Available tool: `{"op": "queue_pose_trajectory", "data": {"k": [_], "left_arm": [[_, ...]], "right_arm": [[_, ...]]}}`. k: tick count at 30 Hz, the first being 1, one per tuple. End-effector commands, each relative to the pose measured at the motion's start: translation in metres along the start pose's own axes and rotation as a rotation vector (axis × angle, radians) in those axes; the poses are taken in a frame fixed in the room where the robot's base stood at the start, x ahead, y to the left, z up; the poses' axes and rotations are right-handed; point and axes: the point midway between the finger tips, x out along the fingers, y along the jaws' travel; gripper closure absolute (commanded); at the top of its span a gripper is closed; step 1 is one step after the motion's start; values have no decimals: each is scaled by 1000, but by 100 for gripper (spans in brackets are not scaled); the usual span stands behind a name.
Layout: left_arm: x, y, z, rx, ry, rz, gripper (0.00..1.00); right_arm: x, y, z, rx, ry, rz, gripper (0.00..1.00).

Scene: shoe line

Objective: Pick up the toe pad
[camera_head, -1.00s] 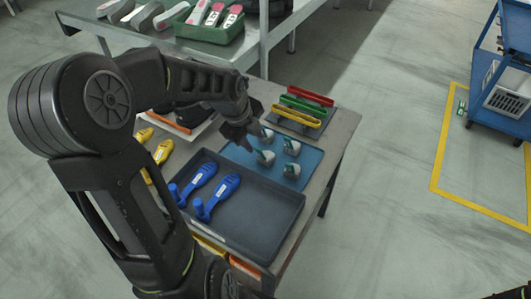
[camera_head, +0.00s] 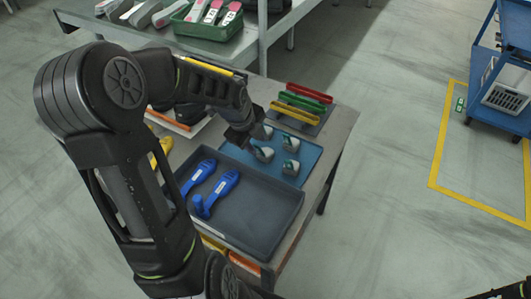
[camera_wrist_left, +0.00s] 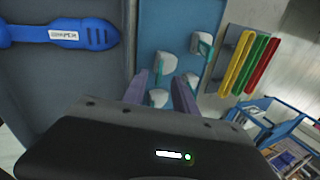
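Several small white-and-teal toe pads stand on a blue mat (camera_head: 309,151) on the table. One toe pad (camera_head: 264,155) is right beside the fingertips of my left gripper (camera_head: 253,147), and another toe pad (camera_head: 291,167) stands to its right. In the left wrist view my left gripper (camera_wrist_left: 162,84) has its two fingers apart. A toe pad (camera_wrist_left: 158,98) shows between them, partly hidden by the gripper body; I cannot tell whether the fingers touch it. Other pads (camera_wrist_left: 201,43) stand farther off. My right gripper is not in view.
A dark tray (camera_head: 255,222) with two blue shoe-shaped pieces (camera_head: 216,190) lies in front of the mat. Red, green and yellow bars (camera_head: 300,102) stand in a holder behind it. A green crate (camera_head: 207,28) is on the back table.

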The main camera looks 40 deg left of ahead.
Motion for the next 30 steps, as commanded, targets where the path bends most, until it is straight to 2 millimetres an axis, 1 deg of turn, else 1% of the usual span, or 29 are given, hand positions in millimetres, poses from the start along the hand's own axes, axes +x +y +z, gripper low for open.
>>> {"op": "queue_pose_trajectory", "data": {"k": [4, 6, 9, 26, 27, 30], "left_arm": [[24, 1, 0, 1, 3, 3, 66], [33, 1, 0, 1, 3, 2, 66], [38, 0, 0, 0, 1, 0, 66], [38, 0, 0, -1, 0, 0, 66], [38, 0, 0, -1, 0, 0, 67], [38, 0, 0, -1, 0, 0, 75]], "right_arm": [[-2, -1, 0, 0, 0, 0, 53], [-1, 0, 0, 0, 0, 0, 53], [-1, 0, 0, 0, 0, 0, 53], [-1, 0, 0, 0, 0, 0, 53], [-1, 0, 0, 0, 0, 0, 53], [-1, 0, 0, 0, 0, 0, 53]]}}
